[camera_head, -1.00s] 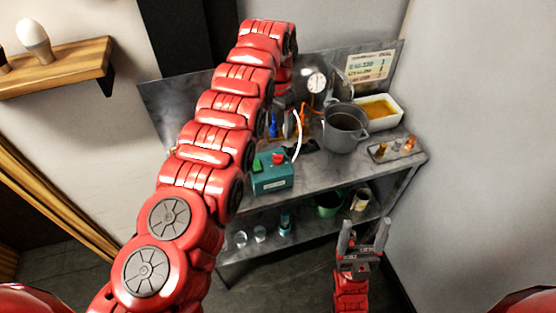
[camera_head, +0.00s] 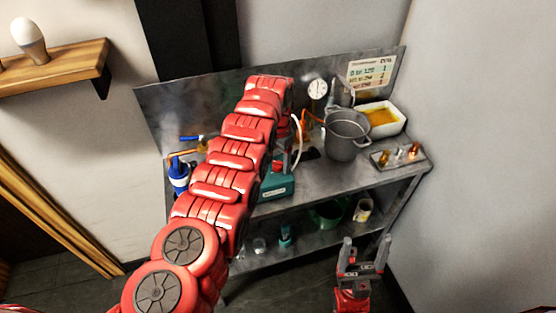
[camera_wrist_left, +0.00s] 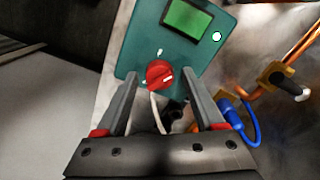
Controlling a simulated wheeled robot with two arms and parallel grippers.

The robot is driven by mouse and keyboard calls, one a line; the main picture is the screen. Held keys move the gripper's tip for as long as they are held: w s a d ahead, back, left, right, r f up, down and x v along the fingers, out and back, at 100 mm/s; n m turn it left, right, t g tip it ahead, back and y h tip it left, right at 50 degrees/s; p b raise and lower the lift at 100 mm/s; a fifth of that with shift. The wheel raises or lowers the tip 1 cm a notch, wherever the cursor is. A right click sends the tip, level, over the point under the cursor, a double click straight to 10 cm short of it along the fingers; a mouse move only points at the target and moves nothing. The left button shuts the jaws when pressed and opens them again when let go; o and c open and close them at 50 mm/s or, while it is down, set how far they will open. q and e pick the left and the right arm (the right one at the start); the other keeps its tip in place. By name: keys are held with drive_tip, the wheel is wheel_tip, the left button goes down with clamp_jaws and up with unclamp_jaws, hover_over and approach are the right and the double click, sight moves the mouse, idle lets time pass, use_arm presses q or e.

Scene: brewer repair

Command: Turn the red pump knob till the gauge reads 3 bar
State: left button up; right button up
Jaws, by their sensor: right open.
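The red pump knob (camera_wrist_left: 159,74) is on the face of a teal pump box (camera_wrist_left: 137,50) with a green screen (camera_wrist_left: 187,20). In the left wrist view my left gripper (camera_wrist_left: 169,82) is open, its fingers spread on either side of the knob and apart from it; depth is hard to tell. In the head view my left arm hides the knob and most of the teal box (camera_head: 277,186). The round gauge (camera_head: 317,89) is on the back panel; its reading is too small to tell. My right gripper (camera_head: 362,254) is open and empty in front of the bench.
A grey pot (camera_head: 346,136), a white tray of amber liquid (camera_head: 381,120) and a small rack (camera_head: 382,158) stand on the bench's right. Copper pipe (camera_wrist_left: 282,68) and a blue hose (camera_wrist_left: 253,125) lie near the box.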

use_arm(q)
clamp_jaws()
drive_tip(key=shift+f+n+b, duration=0.15)
drive_tip(key=shift+n+b, duration=0.25)
drive_tip(key=shift+b, duration=0.05)
drive_tip(key=shift+n+b, duration=0.9)
drive_tip(key=shift+b, duration=0.05)
drive_tip(key=shift+r+n, duration=0.2)
drive_tip(key=shift+n, duration=0.1)
drive_tip(key=shift+o, duration=0.7)
unclamp_jaws()
drive_tip(key=shift+r, duration=0.1)
